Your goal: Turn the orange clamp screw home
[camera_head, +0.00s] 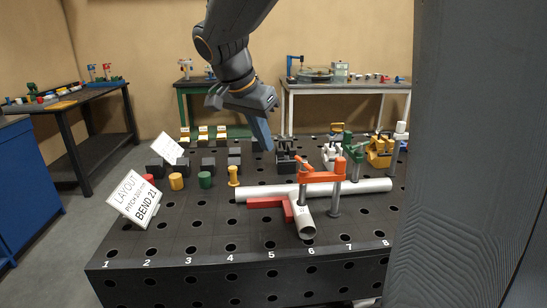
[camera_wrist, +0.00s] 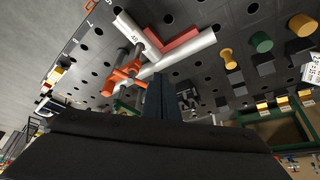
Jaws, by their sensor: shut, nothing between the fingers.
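The orange clamp (camera_head: 322,177) stands on the black fixture table (camera_head: 190,255), its arm reaching over a long white pipe (camera_head: 375,187). A slanted orange piece rises near the left end of its arm, and a grey post stands under its right end. In the wrist view the clamp (camera_wrist: 127,76) lies left of my fingers. My gripper (camera_head: 268,147) is shut and empty, pointing down above the table, behind and left of the clamp and apart from it. The shut fingers also show in the wrist view (camera_wrist: 164,98). How far the screw is turned cannot be told.
A short white pipe (camera_head: 304,222) and a red square (camera_head: 268,202) sit by the clamp. A yellow peg (camera_head: 234,177), a green cylinder (camera_head: 205,180) and other clamps, green (camera_head: 352,146) and yellow (camera_head: 380,152), stand around. The table's front left is mostly clear. A sign (camera_head: 134,199) leans there.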

